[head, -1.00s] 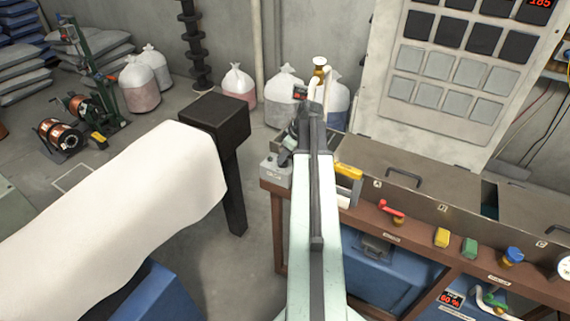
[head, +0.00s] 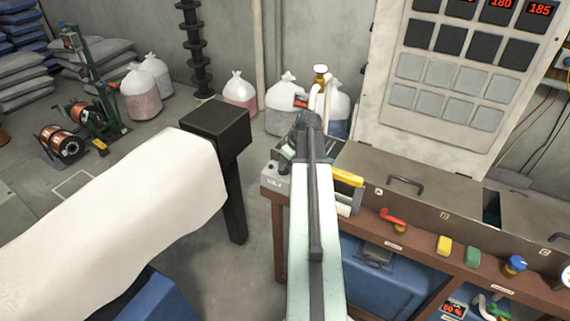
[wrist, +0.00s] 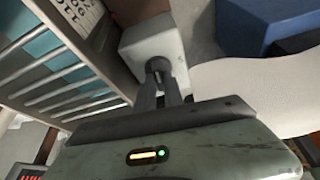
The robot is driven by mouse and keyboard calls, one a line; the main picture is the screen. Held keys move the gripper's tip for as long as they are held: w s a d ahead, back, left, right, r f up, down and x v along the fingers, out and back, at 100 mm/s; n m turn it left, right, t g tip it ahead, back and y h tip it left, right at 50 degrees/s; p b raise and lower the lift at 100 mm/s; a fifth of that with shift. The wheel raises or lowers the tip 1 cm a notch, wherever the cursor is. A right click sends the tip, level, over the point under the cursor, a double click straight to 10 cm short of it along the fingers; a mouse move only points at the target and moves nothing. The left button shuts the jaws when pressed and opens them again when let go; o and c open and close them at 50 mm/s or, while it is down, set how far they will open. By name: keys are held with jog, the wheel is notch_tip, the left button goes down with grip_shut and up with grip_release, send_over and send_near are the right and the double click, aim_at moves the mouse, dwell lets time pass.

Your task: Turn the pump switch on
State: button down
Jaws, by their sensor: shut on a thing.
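A small pale grey switch box (head: 275,184) sits at the left end of the brown bench. In the wrist view the box (wrist: 143,38) fills the top centre, with a dark round knob (wrist: 158,65) on its face. My gripper (wrist: 160,76) is shut on this knob, its two dark fingers at the knob's sides. In the head view my own arm and wrist cover most of the gripper and the knob. I cannot tell which way the knob is turned.
A yellow-handled item (head: 347,177) lies right of my arm on the bench. A red-handled valve (head: 392,218) and a lidded brown trough (head: 405,195) are further right. A black post head (head: 215,122) stands to the left. In the wrist view a metal rack (wrist: 55,85) is close on the left.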

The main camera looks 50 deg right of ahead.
jog(key=m+h, duration=0.1)
jog(key=m, duration=0.3)
jog(key=shift+a+h, duration=0.2)
jog(key=shift+h, duration=0.2)
jog(key=m+h, duration=0.1)
jog(key=m, duration=0.3)
jog(key=shift+w+a+g, duration=0.1)
jog(key=shift+g, duration=0.3)
jog(key=m, duration=0.2)
jog(key=m+g+h, duration=0.1)
jog(key=m, duration=0.1)
jog(key=shift+w+h, duration=0.1)
jog(key=shift+h, duration=0.2)
jog(key=shift+m+g, duration=0.7)
jog(key=shift+m, duration=1.5)
jog(key=shift+a, duration=0.1)
jog(key=c, duration=1.4)
grip_release()
jog(key=shift+c, duration=0.2)
